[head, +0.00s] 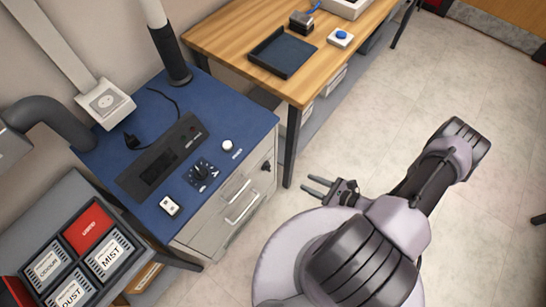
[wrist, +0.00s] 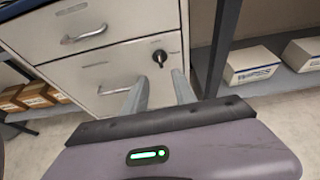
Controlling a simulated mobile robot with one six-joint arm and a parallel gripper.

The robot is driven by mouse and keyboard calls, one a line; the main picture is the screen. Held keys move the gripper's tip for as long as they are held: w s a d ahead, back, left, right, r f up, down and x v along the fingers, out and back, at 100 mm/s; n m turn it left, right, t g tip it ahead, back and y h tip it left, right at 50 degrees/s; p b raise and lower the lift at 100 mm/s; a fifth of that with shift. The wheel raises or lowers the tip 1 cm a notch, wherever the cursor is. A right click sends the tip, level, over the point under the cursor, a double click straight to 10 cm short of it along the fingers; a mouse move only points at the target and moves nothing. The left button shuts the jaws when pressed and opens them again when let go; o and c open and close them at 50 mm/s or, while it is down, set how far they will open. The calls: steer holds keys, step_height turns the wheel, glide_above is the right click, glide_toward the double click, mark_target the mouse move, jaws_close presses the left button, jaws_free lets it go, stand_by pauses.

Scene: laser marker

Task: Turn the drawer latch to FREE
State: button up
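The drawer latch (wrist: 159,57) is a small black knob on a round plate at the upper right of the drawer front. It also shows in the head view (head: 267,166) on the side of the blue-topped cabinet. Its marking is too small to read. The drawer front (wrist: 110,65) is pale grey and looks closed. My gripper (wrist: 158,80) is open and empty, its two grey fingers pointing at the cabinet with the latch beyond and between their tips. In the head view my gripper (head: 314,186) is right of the cabinet, apart from the latch.
Drawer handles (head: 241,207) stick out of the cabinet front. A dark table leg (head: 292,147) stands just right of the cabinet. White boxes (wrist: 252,65) sit on a low shelf at right.

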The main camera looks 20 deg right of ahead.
mark_target(270, 168)
steer(key=b+x, duration=0.1)
steer(key=x, duration=0.4)
steer(key=b+x, duration=0.2)
steer(key=x, duration=0.4)
steer(key=b+x, duration=0.1)
steer(key=x, duration=0.5)
steer(key=shift+s+a+f+b, duration=0.15)
steer(key=shift+s+f+b, duration=0.15)
steer(key=shift+f+b, duration=0.1)
steer(key=shift+w+a, duration=0.2)
steer(key=shift+w, duration=0.15)
jaws_close()
